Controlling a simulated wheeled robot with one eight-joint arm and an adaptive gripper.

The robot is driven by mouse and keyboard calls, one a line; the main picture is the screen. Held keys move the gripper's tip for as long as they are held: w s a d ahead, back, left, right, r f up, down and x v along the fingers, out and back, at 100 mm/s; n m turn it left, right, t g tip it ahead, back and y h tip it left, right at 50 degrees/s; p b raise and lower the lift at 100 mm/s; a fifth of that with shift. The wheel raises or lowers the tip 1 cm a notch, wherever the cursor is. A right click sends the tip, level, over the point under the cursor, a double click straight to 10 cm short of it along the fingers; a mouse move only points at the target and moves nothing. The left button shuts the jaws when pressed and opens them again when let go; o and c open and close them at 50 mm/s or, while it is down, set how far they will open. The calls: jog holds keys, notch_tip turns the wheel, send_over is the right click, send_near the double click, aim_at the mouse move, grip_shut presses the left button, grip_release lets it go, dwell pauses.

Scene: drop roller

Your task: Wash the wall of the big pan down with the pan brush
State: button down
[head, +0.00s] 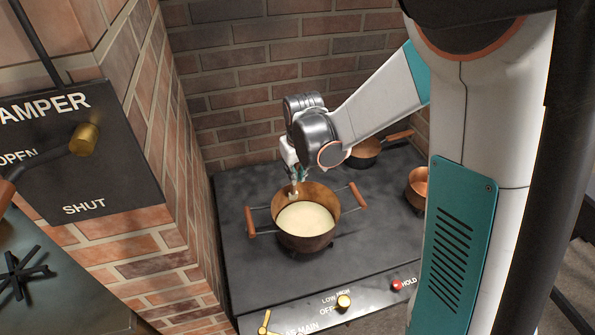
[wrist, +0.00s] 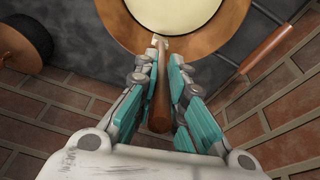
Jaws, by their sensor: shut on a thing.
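The big pan (head: 318,238) is copper with two wooden side handles and stands on the dark stovetop. It holds a pale cream liquid (head: 306,218). My gripper (head: 297,178) is over the pan's far left rim. In the wrist view my gripper (wrist: 166,88) is shut on the wooden handle of the pan brush (wrist: 160,112). The brush's pale head (wrist: 160,40) is at the inner side of the rim of the pan (wrist: 232,22). I cannot tell whether the bristles touch the wall.
A smaller pan (head: 366,152) with a wooden handle stands behind my arm, and a copper pot (head: 417,188) stands at the right. Brick walls (head: 185,190) close in the left and back. A control panel (head: 335,303) with knobs runs along the front. Bare stovetop (head: 237,270) lies left of the pan.

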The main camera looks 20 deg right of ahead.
jog(key=shift+a, duration=0.15)
jog(key=shift+s+a, duration=0.2)
jog(key=shift+a, duration=0.05)
jog(key=shift+d, duration=0.15)
